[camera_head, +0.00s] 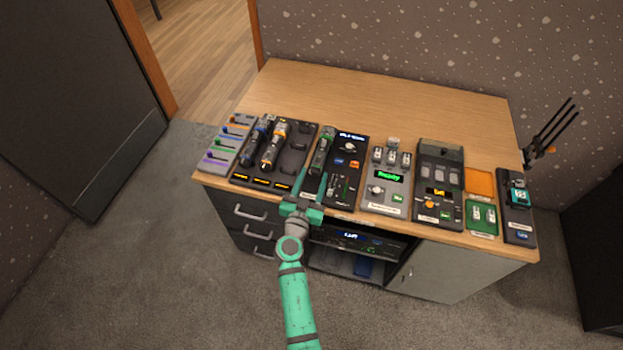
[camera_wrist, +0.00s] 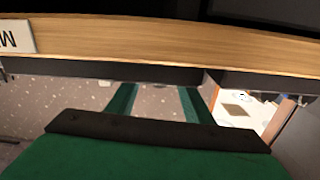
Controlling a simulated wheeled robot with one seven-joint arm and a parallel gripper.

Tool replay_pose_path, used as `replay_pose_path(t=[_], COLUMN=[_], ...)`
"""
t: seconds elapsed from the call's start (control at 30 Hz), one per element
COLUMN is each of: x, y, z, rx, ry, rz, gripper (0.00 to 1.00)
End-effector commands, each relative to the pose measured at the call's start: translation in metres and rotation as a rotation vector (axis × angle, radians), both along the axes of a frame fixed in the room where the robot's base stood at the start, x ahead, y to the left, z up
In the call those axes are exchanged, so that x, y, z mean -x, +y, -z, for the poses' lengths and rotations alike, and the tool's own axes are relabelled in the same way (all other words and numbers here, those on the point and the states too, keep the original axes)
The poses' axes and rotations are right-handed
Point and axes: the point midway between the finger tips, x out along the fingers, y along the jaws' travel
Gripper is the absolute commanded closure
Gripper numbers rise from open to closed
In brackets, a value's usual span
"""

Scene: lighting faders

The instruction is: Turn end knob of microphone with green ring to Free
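The microphone with green on it (camera_head: 321,151) lies on the left side of a dark panel (camera_head: 352,170) near the middle of the desk. Its end knob is too small to make out. My gripper (camera_head: 311,187) is at the desk's front edge, just in front of this microphone and apart from it. In the wrist view its two green fingers (camera_wrist: 155,100) stand apart with nothing between them, below the wooden desk edge in the picture. The microphone does not show in the wrist view.
A blue-marked microphone (camera_head: 257,138) and an orange-marked one (camera_head: 273,146) lie in a dark tray to the left. A grey panel with a green display (camera_head: 388,177) stands to the right. The wooden desk (camera_head: 400,102) is clear behind the devices.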

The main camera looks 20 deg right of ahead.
Motion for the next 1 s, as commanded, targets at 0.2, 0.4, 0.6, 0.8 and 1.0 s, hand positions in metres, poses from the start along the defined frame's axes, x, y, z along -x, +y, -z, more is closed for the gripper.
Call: replay_pose_path(t=[0.2, 0.4, 0.6, 0.8, 1.0], x=[0.002, 0.022, 0.054, 0.078, 0.088], y=[0.001, 0.015, 0.036, 0.053, 0.06], z=[0.0, 0.001, 0.001, 0.001, 0.0], rx=[0.0, 0.0, 0.0, 0.0, -0.001], ry=[0.0, 0.001, 0.002, 0.001, -0.001], rz=[0.0, -0.001, 0.0, 0.0, 0.0], gripper=[0.53, 0.53, 0.53, 0.53, 0.53])
